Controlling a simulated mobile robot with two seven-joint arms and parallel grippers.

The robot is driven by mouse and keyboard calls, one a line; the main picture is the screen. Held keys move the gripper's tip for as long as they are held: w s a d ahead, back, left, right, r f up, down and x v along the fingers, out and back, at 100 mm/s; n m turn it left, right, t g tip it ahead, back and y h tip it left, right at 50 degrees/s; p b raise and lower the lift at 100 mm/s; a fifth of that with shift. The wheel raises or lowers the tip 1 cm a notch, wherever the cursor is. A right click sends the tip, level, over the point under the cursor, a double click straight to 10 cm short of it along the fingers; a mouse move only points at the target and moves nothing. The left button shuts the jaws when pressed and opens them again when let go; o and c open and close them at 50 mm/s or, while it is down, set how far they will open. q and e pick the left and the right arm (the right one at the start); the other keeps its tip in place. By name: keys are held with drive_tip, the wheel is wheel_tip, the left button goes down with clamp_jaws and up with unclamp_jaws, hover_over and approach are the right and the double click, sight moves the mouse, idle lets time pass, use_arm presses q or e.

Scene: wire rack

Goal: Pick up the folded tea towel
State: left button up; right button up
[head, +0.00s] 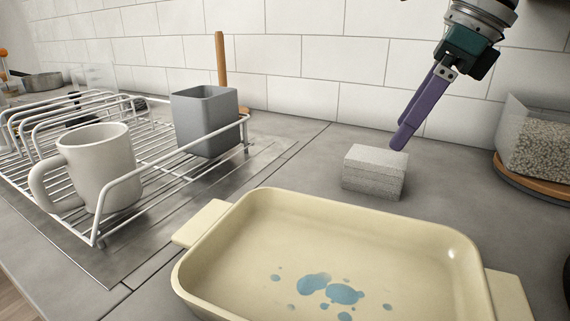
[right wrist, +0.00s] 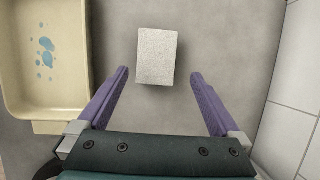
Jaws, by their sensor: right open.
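The folded tea towel (head: 374,173) is a small light grey, speckled block of stacked layers. It lies on the grey counter behind the cream baking dish, near the tiled wall. My right gripper (head: 400,143) has purple fingers and hangs just above and to the right of the towel in the head view. In the right wrist view the towel (right wrist: 157,56) lies ahead, between the lines of the two spread fingers (right wrist: 158,75), and nothing is held. My left gripper is in neither view.
The cream baking dish (head: 228,241) with blue spots stands in front of the towel. A wire rack (head: 150,158) at left holds a white mug (head: 103,165) and a grey square cup (head: 205,122). A clear container of pale grains (head: 537,140) stands at right. Bare counter surrounds the towel.

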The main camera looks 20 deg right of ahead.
sight(381, 156)
drive_tip(key=x, duration=0.8)
drive_tip(key=shift+s+a+r, duration=0.1)
drive_tip(key=shift+a, duration=0.3)
drive_tip(key=shift+c, duration=0.2)
drive_tip(key=c, duration=1.2)
